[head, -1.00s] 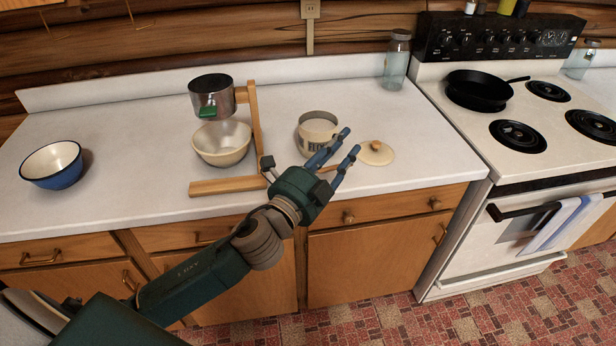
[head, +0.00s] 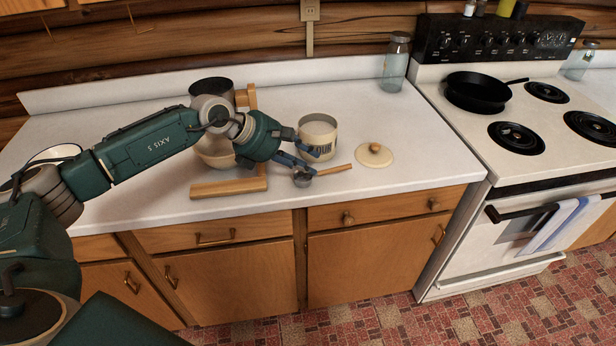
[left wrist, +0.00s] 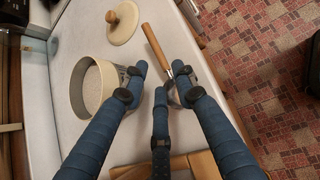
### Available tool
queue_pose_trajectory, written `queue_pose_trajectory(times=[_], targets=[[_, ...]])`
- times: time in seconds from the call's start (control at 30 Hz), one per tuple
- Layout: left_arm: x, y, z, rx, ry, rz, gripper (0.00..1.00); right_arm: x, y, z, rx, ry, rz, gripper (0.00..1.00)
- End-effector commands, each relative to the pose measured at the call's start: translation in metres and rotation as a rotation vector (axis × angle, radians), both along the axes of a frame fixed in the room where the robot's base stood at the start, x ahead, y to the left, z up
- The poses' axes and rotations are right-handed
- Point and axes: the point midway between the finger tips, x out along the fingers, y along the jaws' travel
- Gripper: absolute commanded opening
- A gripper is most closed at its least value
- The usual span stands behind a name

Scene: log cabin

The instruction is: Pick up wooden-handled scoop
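The wooden-handled scoop lies on the white counter in front of the flour canister. Its wooden handle (head: 337,169) points right and its small metal bowl (head: 302,180) is at the left end. In the left wrist view the handle (left wrist: 155,45) points away from me, and the bowl is partly hidden by the right-hand finger. My left gripper (head: 311,163) is at the scoop's bowl end, just above the counter. In the left wrist view its blue fingers (left wrist: 158,77) are spread apart, with nothing clasped. I cannot tell whether a finger touches the scoop. My right gripper is not in view.
The flour canister (head: 317,131) stands open close behind the fingers; its lid (head: 375,156) lies to the right. A wooden stand (head: 229,188) and a cream bowl (head: 215,150) are under my left arm. A glass jar (head: 395,64) stands at the back. The stove is right.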

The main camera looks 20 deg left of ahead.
Motion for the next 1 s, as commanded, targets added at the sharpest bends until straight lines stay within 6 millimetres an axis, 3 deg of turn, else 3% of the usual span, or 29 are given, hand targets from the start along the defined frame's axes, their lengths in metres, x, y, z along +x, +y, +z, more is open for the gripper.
queue_pose_trajectory(times=[0.23, 0.4, 0.6, 0.83, 0.97, 1.0], targets=[[0.012, -0.012, -0.013, -0.003, 0.001, 0.0, 0.28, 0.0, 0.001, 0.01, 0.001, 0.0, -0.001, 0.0], [0.027, -0.026, -0.026, -0.005, 0.002, 0.0, 0.28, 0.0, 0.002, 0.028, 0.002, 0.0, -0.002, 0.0], [0.037, -0.034, -0.044, -0.004, 0.0, 0.002, 0.28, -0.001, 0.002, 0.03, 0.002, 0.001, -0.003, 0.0], [0.038, -0.035, -0.046, -0.003, -0.001, 0.002, 0.28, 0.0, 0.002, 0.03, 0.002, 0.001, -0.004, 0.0], [0.038, -0.035, -0.045, -0.003, -0.001, 0.001, 0.02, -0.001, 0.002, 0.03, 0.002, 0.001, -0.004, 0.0], [0.038, -0.035, -0.045, -0.003, -0.001, 0.001, 0.0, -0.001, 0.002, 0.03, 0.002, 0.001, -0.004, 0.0]])
